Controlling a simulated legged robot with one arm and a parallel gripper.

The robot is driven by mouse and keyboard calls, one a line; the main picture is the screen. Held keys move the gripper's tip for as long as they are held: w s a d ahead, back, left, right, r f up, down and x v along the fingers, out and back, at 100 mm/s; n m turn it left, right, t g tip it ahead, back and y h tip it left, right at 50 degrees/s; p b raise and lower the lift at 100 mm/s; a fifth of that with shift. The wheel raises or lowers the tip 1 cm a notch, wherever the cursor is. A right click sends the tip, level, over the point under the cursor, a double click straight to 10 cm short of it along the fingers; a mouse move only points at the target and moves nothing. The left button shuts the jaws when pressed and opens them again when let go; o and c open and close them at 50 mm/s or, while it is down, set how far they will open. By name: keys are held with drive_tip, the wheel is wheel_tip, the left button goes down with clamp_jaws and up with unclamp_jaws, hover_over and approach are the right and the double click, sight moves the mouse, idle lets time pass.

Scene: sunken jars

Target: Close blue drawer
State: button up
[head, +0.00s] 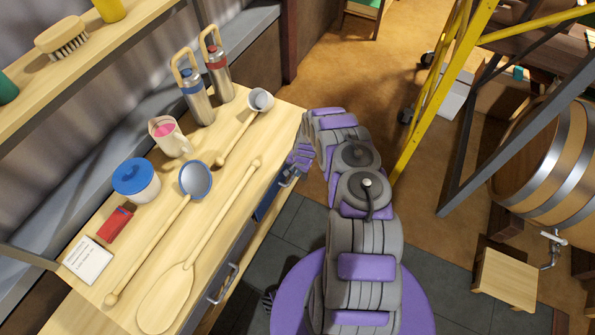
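The blue drawer (267,201) is in the front side of the wooden workbench, toward its far end. Only a narrow strip of its blue front shows, and I cannot tell how far it stands out. A metal handle (288,180) is at its far part. My gripper (297,164), purple and grey, is at the bench's front edge, right beside this handle. I cannot tell whether it touches the handle. The fingertips are small and partly hidden, so their opening does not show.
The workbench (128,262) holds a ladle (196,181), a wooden spoon (167,298), a blue-lidded jar (135,179), a pink-topped mug (170,137) and two bottles (194,92). Another drawer handle (222,284) sticks out nearer. A yellow frame (435,100) and barrel stand right.

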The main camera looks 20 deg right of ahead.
drive_tip(key=o, duration=0.4)
drive_tip(key=shift+w+a, duration=0.15)
wheel_tip(320, 180, up, 17)
drive_tip(key=s+d+p, duration=0.2)
drive_tip(key=p, duration=0.3)
drive_tip(key=shift+s, duration=0.35)
